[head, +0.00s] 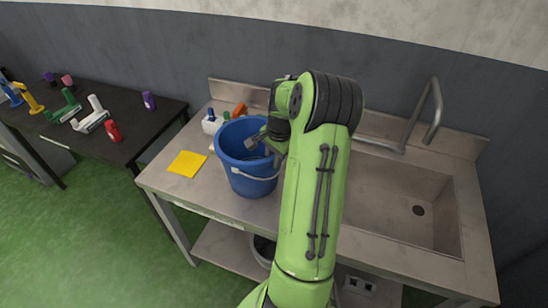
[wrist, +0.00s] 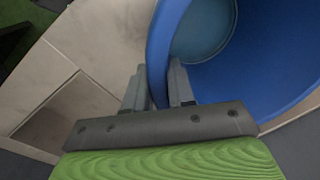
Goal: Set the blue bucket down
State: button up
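The blue bucket (head: 236,158) is upright over the left part of the metal sink counter (head: 190,205), with its pale handle hanging at the front. I cannot tell whether its base touches the counter. My gripper (head: 258,143) reaches down at the bucket's right rim, partly hidden by my green arm. In the wrist view the bucket (wrist: 275,70) fills the right side, and my gripper (wrist: 158,82) has one finger inside and one outside its wall, closed on it. The far side of the counter behind my arm is hidden.
A yellow cloth (head: 187,164) lies left of the bucket. A white bottle with a blue top (head: 210,124) and an orange item (head: 239,110) stand behind it. The sink basin (head: 400,205) is right of my arm. A dark table (head: 130,128) with several tools stands left.

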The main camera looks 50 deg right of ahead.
jog(key=o, duration=0.4)
jog(key=shift+c, duration=0.2)
jog(key=shift+r, duration=0.15)
notch_tip(320, 180, up, 12)
jog(key=s+p, duration=0.1)
jog(key=s, duration=0.1)
jog(key=w+a+r+n+h, duration=0.1)
jog(key=a+r+n, duration=0.15)
jog(key=a, duration=0.35)
jog(key=w+a+r+n, duration=0.2)
jog(key=a+n, duration=0.1)
jog(key=a, duration=0.2)
jog(key=s+a+r+n+t, duration=0.15)
jog(key=s+a+n, duration=0.25)
jog(key=a, duration=0.5)
jog(key=s+a+r+n+t, duration=0.1)
jog(key=s+a+r+n, duration=0.2)
jog(key=a, duration=0.6)
jog(key=s+a+f+n+t+y, duration=0.1)
jog(key=s+a+f+n, duration=0.2)
jog(key=s+n, duration=0.3)
jog(key=shift+s+a+n, duration=0.35)
jog(key=shift+s+a, duration=0.05)
jog(key=shift+a, duration=0.45)
